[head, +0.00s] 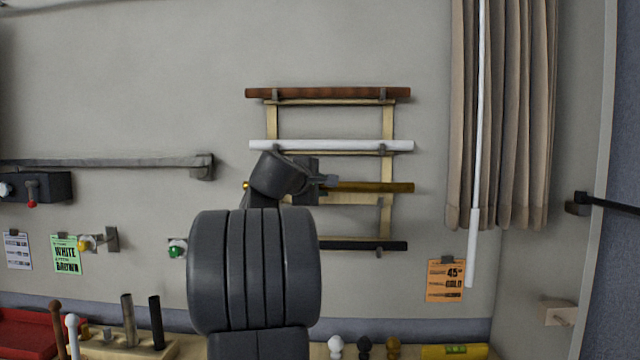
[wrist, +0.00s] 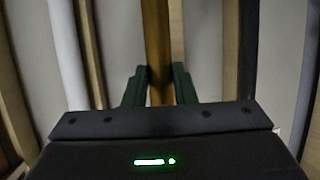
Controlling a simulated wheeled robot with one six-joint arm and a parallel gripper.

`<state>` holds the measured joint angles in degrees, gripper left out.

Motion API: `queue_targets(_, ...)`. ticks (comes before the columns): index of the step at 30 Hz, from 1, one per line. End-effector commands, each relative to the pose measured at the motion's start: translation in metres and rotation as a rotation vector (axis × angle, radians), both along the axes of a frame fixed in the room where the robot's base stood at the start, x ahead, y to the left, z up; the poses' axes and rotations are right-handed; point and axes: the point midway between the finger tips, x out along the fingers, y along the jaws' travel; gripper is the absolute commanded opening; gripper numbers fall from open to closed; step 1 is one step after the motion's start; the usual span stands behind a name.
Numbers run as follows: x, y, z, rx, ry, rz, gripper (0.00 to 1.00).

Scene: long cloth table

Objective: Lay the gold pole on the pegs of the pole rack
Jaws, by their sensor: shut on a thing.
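The gold pole (head: 375,187) lies level in front of the third row of the wooden pole rack (head: 388,122) on the wall. My gripper (head: 328,181) is shut on it left of its middle. In the wrist view the gold pole (wrist: 156,40) runs between the two dark fingers of my gripper (wrist: 159,85). A grey peg (head: 379,201) shows just under the pole's right part; I cannot tell whether they touch. My arm hides the left peg of that row and most of the pole's left part.
The rack also holds a brown pole (head: 330,93) on top, a white pole (head: 340,146) below it, close above the gold one, and a black pole (head: 365,245) at the bottom. A curtain (head: 505,120) hangs at right. An orange card (head: 445,281) is on the wall.

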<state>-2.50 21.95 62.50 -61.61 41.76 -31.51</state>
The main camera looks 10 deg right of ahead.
Motion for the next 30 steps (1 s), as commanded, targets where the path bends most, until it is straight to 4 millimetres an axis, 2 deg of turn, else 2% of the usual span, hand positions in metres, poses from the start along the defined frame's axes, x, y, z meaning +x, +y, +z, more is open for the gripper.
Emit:
queue_targets(17, 0.052, -0.011, 0.003, -0.001, -0.001, 0.0, 0.0)
queue_targets(18, 0.05, -0.01, -0.008, -0.001, -0.002, 0.0, 0.0)
queue_targets(21, 0.05, -0.01, -0.016, -0.002, -0.002, 0.0, 0.0)
queue_targets(30, 0.05, -0.01, -0.028, -0.001, -0.003, 0.0, 0.0)
